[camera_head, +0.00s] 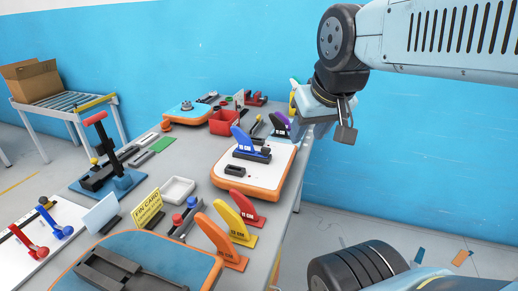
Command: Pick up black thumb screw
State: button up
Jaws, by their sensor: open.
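I cannot clearly make out a black thumb screw. A small black piece (235,170) lies on the near-left part of the white-topped board with an orange rim (262,188). It is too small to identify surely. A blue fin (243,139) stands on the same board, beside a dark block (252,155). My gripper (340,122) is up at the right, beyond the table's right edge in the picture, to the right of and above this board. It is open, with nothing visible in it; its fingers are partly hidden by its own body.
The grey table holds red, yellow and orange fins (229,246), a white tray (177,189), a red bin (223,122), a yellow card (147,209) and a black-and-red clamp tool (113,160). A blue-topped board (165,252) lies in front.

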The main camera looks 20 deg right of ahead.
aim_at(265, 151)
jog(key=k, duration=1.25)
jog(key=z, duration=0.3)
jog(key=i, duration=0.45)
jog(key=z, duration=0.6)
jog(key=i, duration=1.3)
jog(key=u, duration=0.45)
